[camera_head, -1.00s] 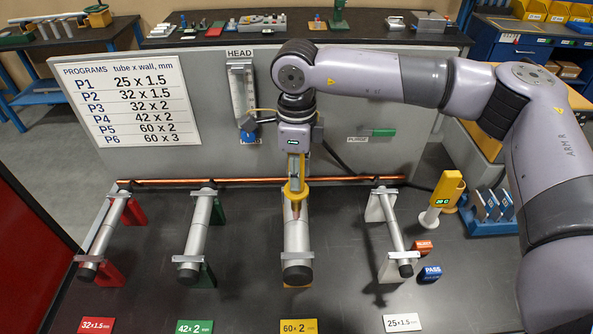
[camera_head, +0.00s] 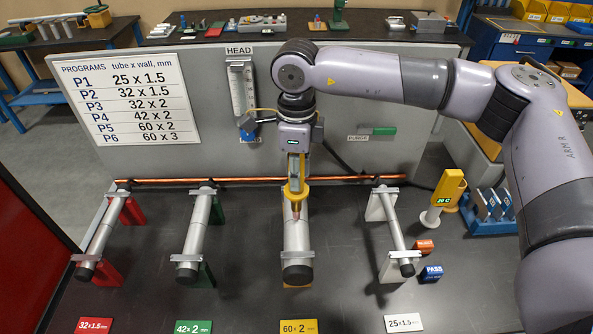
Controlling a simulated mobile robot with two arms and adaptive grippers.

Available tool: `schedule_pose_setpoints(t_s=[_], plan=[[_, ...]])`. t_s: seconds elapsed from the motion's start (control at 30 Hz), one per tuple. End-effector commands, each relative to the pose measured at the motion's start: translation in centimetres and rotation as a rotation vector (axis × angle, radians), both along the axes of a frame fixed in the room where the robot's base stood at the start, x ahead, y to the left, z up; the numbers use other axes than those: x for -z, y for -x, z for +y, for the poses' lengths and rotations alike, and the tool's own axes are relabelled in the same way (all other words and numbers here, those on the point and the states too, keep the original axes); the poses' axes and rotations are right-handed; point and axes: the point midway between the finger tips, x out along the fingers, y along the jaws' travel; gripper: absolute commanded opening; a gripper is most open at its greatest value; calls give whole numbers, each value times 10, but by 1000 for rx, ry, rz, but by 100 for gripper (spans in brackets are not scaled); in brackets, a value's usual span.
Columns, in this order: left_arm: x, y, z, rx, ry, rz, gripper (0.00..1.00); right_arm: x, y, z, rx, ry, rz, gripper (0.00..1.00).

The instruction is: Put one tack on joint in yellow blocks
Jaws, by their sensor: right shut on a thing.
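My right gripper (camera_head: 294,158) points down from the arm that comes in from the right, and it is shut on a yellow torch-like tool (camera_head: 295,190). The tool's narrow tip points down at the upper part of the grey tube (camera_head: 297,238) lying in the yellow blocks. Whether the tip touches the tube cannot be told. The joint and most of the yellow blocks are hidden by the tool and tube. A yellow label reading 60x2 (camera_head: 299,327) lies in front. My left gripper is not in view.
Tubes also lie in red blocks (camera_head: 133,211), green blocks (camera_head: 216,211) and white blocks (camera_head: 375,209). A copper pipe (camera_head: 250,181) runs behind them. A yellow gauge (camera_head: 449,187), a REJECT block (camera_head: 424,246) and a PASS block (camera_head: 432,272) stand at right.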

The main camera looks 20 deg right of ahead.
Motion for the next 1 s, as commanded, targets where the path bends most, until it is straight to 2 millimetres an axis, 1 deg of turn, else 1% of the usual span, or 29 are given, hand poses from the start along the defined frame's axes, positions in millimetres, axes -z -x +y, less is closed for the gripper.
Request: schedule_pose_setpoints(t_s=[1.0], plan=[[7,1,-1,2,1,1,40,6,0,0,0,-1,0,0]])
